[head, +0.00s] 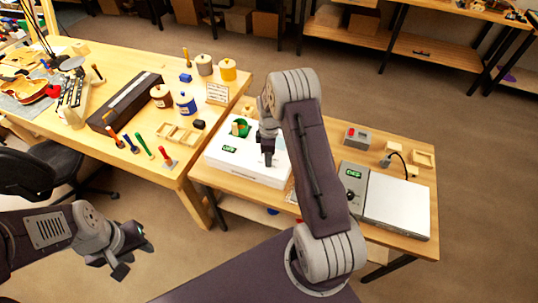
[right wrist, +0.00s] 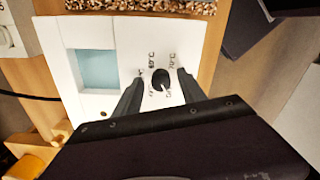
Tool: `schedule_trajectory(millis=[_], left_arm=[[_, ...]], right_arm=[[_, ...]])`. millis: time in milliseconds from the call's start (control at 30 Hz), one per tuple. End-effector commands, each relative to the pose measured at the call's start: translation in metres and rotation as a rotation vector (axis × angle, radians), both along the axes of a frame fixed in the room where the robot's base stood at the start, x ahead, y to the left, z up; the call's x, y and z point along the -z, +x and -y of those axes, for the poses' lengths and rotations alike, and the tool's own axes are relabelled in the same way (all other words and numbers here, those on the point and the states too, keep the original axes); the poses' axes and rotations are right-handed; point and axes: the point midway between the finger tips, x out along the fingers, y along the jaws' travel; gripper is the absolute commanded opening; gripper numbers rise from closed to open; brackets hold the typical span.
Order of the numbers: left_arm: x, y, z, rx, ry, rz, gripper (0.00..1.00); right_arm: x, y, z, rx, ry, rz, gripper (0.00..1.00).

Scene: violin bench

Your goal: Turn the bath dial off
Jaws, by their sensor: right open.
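The bath dial (right wrist: 161,80) is a small black knob on a white panel (right wrist: 128,40) in the right wrist view. Its white pointer mark faces the lower right. Labels for 60°C and 70°C stand above it; lower labels are partly hidden. My right gripper (right wrist: 158,82) is open, with one finger on each side of the dial; I cannot tell whether they touch it. In the head view my right gripper (head: 268,158) is over the white bath (head: 245,168) and hides the dial there. My left gripper (head: 134,260) is open and empty, away from the benches.
A grey device (head: 395,205) with a green display stands on the right of the same bench. The left bench (head: 120,155) holds jars, tools and a violin body (head: 28,92). A black chair (head: 45,170) stands at the left.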

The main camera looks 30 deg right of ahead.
Motion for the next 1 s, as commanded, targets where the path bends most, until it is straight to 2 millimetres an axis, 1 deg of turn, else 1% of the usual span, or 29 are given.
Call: schedule_trajectory(millis=[67,167,300,433,500,600,1000], left_arm=[[0.002,0.0,0.0,0.0,0.0,0.0,0.36],[0.006,0.0,0.0,0.0,0.0,0.0,0.36],[0.01,0.0,0.0,0.0,0.0,0.0,0.36],[0.012,0.0,0.0,0.0,0.0,0.0,0.36],[0.012,0.0,0.0,0.0,0.0,0.0,0.36],[0.012,0.0,0.0,0.0,0.0,0.0,0.36],[0.012,0.0,0.0,0.0,0.0,0.0,0.36]], right_arm=[[-0.008,0.001,0.0,0.0,-0.001,0.005,0.48],[-0.028,0.001,0.0,0.0,-0.002,0.007,0.48],[-0.06,0.001,0.001,0.0,-0.002,0.007,0.48],[-0.081,0.001,0.001,0.0,-0.002,0.006,0.48],[-0.087,0.001,0.0,0.0,-0.001,0.005,0.48],[-0.09,0.0,0.0,0.0,0.0,0.002,0.48],[-0.09,0.0,0.0,0.0,0.0,0.002,0.48]])
